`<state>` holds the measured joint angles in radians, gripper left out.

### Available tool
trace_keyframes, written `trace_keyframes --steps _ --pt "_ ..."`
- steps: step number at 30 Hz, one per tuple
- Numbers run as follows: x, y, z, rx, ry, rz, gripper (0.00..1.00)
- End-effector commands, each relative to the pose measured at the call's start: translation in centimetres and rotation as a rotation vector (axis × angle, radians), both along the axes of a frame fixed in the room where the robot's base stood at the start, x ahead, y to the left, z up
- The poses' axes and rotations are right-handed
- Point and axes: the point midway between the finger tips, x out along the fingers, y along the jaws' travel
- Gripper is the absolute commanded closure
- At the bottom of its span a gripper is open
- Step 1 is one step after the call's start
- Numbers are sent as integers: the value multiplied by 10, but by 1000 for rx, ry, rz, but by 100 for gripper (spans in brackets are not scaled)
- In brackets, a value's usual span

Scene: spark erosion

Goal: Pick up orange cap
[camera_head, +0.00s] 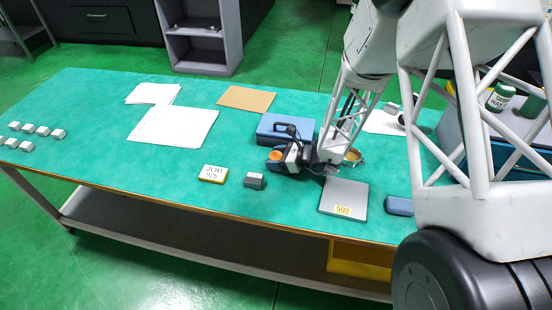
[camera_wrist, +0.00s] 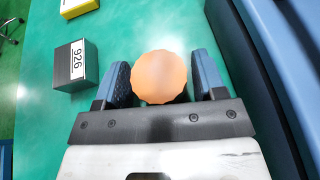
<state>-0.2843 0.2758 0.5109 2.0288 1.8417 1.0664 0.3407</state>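The orange cap (camera_head: 276,155) shows at the end of my gripper in the head view. In the wrist view the round orange cap (camera_wrist: 160,77) sits between the two blue-grey fingers of my gripper (camera_wrist: 162,85). The left finger lies right against the cap's edge as seen, and a thin gap seems to show at the right finger. I cannot tell whether both fingers press on it. The cap's underside and what it rests on are hidden.
A grey block marked 926 (camera_wrist: 76,66) stands left of the cap in the wrist view. In the head view a yellow-edged job plate (camera_head: 213,174), a blue box (camera_head: 285,130) and a grey plate marked 592 (camera_head: 344,197) lie nearby.

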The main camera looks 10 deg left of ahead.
Motion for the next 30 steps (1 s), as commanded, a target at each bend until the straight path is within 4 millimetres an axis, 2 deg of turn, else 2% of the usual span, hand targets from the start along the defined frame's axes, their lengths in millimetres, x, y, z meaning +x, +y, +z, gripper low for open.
trace_keyframes --steps 1,7,20,26,30 --pt "0 0 0 0 0 0 44" --pt "0 0 0 0 0 0 74" --pt "0 0 4 0 0 0 74" --pt "0 0 15 0 -2 1 74" --pt "0 0 29 1 -2 1 74"
